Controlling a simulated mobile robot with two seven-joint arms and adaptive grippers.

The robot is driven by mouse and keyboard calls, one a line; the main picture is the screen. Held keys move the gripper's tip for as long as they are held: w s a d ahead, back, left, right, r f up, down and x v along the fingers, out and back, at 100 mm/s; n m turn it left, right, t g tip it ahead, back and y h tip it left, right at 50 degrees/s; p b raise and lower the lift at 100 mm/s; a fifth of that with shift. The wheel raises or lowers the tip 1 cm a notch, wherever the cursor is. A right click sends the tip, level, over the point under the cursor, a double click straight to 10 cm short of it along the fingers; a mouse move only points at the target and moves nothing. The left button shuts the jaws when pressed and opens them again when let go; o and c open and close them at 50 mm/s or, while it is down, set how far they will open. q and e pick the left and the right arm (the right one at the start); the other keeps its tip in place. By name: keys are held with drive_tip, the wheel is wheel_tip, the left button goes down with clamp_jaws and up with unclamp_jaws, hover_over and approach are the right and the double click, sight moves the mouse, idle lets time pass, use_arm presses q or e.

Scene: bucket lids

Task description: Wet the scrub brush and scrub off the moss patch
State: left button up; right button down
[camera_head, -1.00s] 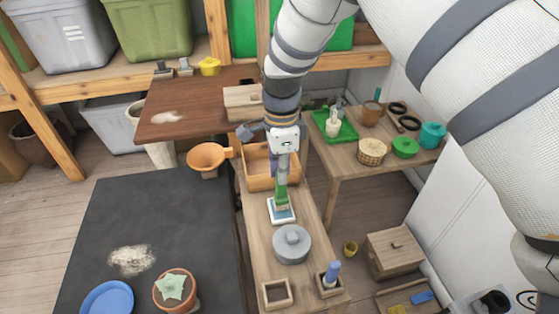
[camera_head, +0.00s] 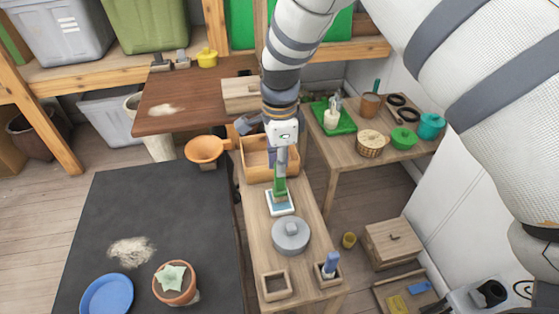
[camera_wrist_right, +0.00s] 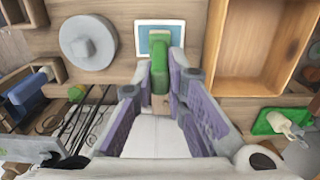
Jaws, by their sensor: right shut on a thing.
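My right gripper (camera_head: 281,168) is shut on a green scrub brush (camera_head: 280,187), which points down at a small blue-and-white tile (camera_head: 290,210) on the narrow wooden bench. The wrist view shows the brush (camera_wrist_right: 160,68) between the purple fingers, in front of the tile (camera_wrist_right: 146,30). The brush head overlaps the tile; I cannot tell whether it touches. I cannot clearly make out a moss patch; the brush covers part of the tile. I cannot tell whether the brush is wet.
A side table (camera_head: 345,150) stands at right.

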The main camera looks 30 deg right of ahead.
use_arm(q)
drive_tip(key=shift+s, duration=0.1)
use_arm(e)
drive_tip(key=shift+f, duration=0.4)
idle(0.9)
drive_tip(key=shift+r+p, duration=0.85)
drive_tip(key=shift+r, duration=2.75)
use_arm(q)
drive_tip(key=shift+w+r+t, duration=0.4)
drive_tip(key=shift+w+r, duration=0.6)
drive_tip(key=shift+w, duration=0.15)
use_arm(e)
drive_tip(key=s+a+r+n, duration=0.1)
drive_tip(key=s+a+n, duration=0.1)
drive_tip(key=s+n, duration=0.5)
drive_tip(key=s+a+n, duration=0.3)
drive_tip(key=s+n, duration=0.5)
drive_tip(key=n, duration=0.6)
drive_tip(key=shift+r, duration=0.35)
